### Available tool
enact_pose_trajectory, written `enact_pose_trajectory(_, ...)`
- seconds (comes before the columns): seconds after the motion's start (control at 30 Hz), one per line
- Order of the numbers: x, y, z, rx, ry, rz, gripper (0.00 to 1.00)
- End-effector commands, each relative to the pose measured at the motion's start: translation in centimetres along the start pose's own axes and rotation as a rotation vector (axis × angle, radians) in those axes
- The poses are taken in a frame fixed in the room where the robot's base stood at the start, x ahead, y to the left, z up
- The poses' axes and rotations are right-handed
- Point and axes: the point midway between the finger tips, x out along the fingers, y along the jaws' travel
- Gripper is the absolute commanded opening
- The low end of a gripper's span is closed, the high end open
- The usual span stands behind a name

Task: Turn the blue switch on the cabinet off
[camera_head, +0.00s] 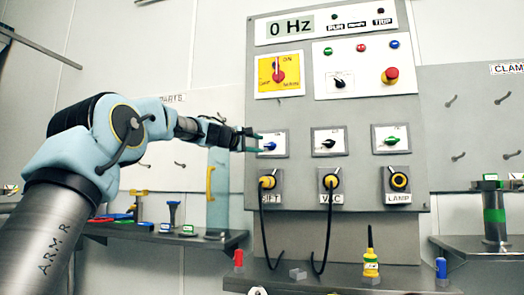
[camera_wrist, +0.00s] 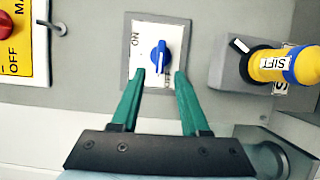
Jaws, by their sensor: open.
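The blue switch (camera_wrist: 158,57) is a small rotary knob on a white plate on the cabinet. In the wrist view, its "ON" label is at the plate's left, and the knob's ridge runs roughly up and down the picture. In the head view, the blue switch (camera_head: 270,146) is the leftmost of a row of three, above the plug marked SIFT. My gripper (camera_wrist: 159,76) is open and empty. Its green fingertips lie on either side of the knob's near end in the wrist view. In the head view, my gripper (camera_head: 258,143) is just left of the switch; contact cannot be told.
The yellow SIFT plug (camera_wrist: 275,66) is right of the switch in the wrist view. The black switch (camera_head: 328,142) and green switch (camera_head: 391,140) are farther right on the cabinet. A red main switch (camera_head: 278,75) on a yellow plate is above. The display (camera_head: 291,27) reads 0 Hz.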

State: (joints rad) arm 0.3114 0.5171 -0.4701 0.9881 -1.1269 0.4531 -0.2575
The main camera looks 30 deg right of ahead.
Motion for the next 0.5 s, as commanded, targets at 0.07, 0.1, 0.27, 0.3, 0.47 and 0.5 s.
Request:
enact_pose_trajectory(0.07, -1.9, -0.5, -0.2, 0.004, 0.005, 0.001, 0.45)
enact_pose_trajectory(0.1, -2.7, -0.5, -0.1, 0.004, 0.005, 0.001, 0.45)
enact_pose_trajectory(0.27, -5.5, -0.3, -0.1, 0.002, 0.004, 0.001, 0.45)
enact_pose_trajectory(0.3, -6.0, -0.3, -0.1, 0.002, 0.004, 0.0, 0.45)
enact_pose_trajectory(0.47, -7.2, -0.2, -0.1, 0.001, 0.003, 0.0, 0.45)
enact_pose_trajectory(0.5, -7.3, -0.1, 0.0, 0.001, 0.002, 0.0, 0.45)
